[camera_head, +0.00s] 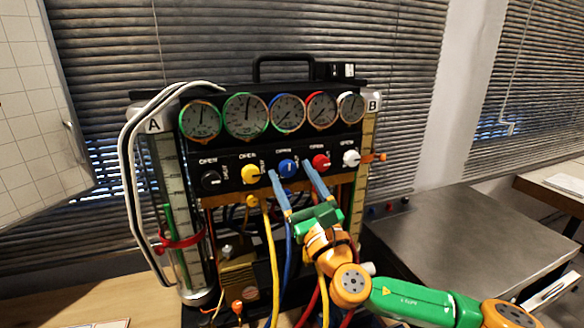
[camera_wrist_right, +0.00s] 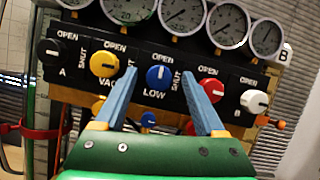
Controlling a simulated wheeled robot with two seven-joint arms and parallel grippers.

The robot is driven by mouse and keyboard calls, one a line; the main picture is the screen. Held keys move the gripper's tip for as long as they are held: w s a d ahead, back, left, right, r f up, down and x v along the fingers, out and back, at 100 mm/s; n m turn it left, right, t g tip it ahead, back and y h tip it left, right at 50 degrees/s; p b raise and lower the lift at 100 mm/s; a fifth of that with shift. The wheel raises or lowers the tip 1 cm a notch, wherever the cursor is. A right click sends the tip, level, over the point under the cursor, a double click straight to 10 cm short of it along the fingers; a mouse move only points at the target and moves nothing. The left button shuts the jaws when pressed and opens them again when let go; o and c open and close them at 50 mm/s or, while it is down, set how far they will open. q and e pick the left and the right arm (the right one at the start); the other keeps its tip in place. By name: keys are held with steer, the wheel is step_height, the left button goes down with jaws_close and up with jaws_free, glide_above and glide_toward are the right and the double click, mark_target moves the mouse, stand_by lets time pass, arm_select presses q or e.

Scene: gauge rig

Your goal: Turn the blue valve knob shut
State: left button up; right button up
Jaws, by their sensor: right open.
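The blue valve knob (camera_head: 287,168) sits in the middle of the row of knobs on the black panel of the gauge rig. In the right wrist view the blue knob (camera_wrist_right: 159,76) is above the word LOW, and its white mark points roughly up toward OPEN. My right gripper (camera_head: 289,168) is open, with its two blue-grey fingers pointing at the panel. In the right wrist view the fingers (camera_wrist_right: 163,75) stand on either side of the blue knob with gaps, and I see no contact. My left gripper is not in view.
A yellow knob (camera_wrist_right: 104,64) is left of the blue one and a red knob (camera_wrist_right: 212,90) right of it, close to the fingers. Black (camera_head: 211,180) and white (camera_head: 351,158) knobs are at the ends. Coloured hoses hang below. A grey metal table (camera_head: 460,235) stands at right.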

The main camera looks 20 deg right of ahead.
steer(key=shift+w+f, duration=0.1)
steer(key=shift+w, duration=0.45)
steer(key=shift+w+f, duration=0.15)
steer(key=shift+w, duration=0.15)
steer(key=shift+s, duration=0.3)
steer(key=c, duration=0.6)
steer(key=shift+r, duration=0.2)
jaws_close()
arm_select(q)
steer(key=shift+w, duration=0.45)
